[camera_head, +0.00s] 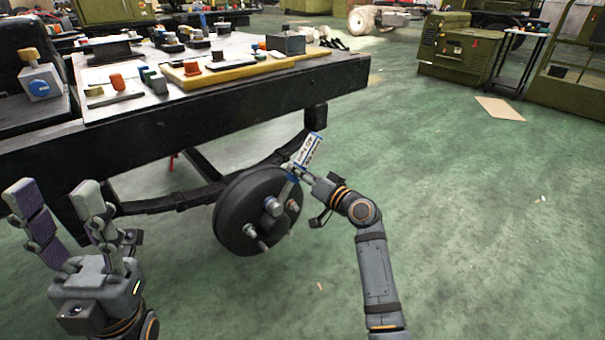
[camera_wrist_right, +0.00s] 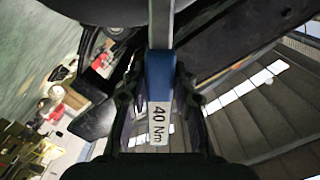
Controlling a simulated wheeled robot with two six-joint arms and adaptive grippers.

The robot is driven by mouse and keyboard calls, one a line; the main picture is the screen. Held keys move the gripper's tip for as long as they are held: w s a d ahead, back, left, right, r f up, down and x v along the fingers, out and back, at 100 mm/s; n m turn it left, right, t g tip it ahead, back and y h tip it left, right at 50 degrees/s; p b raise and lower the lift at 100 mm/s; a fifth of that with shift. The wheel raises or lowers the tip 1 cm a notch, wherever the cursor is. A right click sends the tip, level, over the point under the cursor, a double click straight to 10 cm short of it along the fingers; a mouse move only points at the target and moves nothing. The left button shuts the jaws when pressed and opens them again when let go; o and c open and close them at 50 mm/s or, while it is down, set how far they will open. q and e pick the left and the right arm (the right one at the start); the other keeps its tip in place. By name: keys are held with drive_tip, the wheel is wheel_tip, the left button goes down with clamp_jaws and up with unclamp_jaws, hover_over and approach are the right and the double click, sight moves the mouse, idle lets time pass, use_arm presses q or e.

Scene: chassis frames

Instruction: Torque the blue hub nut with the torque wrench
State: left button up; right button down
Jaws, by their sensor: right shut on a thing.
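My right gripper (camera_head: 304,174) is shut on the torque wrench, whose white label (camera_head: 308,150) shows at the hub's upper right. In the right wrist view the wrench has a blue handle (camera_wrist_right: 159,80) and a "40 Nm" label, and its grey shaft runs up out of the picture. The dark round hub (camera_head: 231,213) hangs below the chassis, with a grey centre and several light studs or nuts. I cannot make out which nut is blue, or whether the wrench head touches one. My left gripper (camera_head: 55,195) is open and empty, left of the hub.
The black chassis frame (camera_head: 180,122) stands over the hub, with a curved leaf spring beneath. Its top holds trays, coloured parts and a yellow tray (camera_head: 240,72). Green cabinets (camera_head: 450,55) stand at the back right. The green floor to the right is mostly clear.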

drive_tip(key=shift+r, duration=0.2)
drive_tip(key=shift+s, duration=0.1)
drive_tip(key=v, duration=0.3)
drive_tip(key=shift+p, duration=0.35)
idle(0.5)
drive_tip(key=v, duration=0.4)
drive_tip(key=shift+s+d+p, duration=0.25)
drive_tip(key=shift+s+p, duration=0.05)
drive_tip(key=shift+p, duration=0.05)
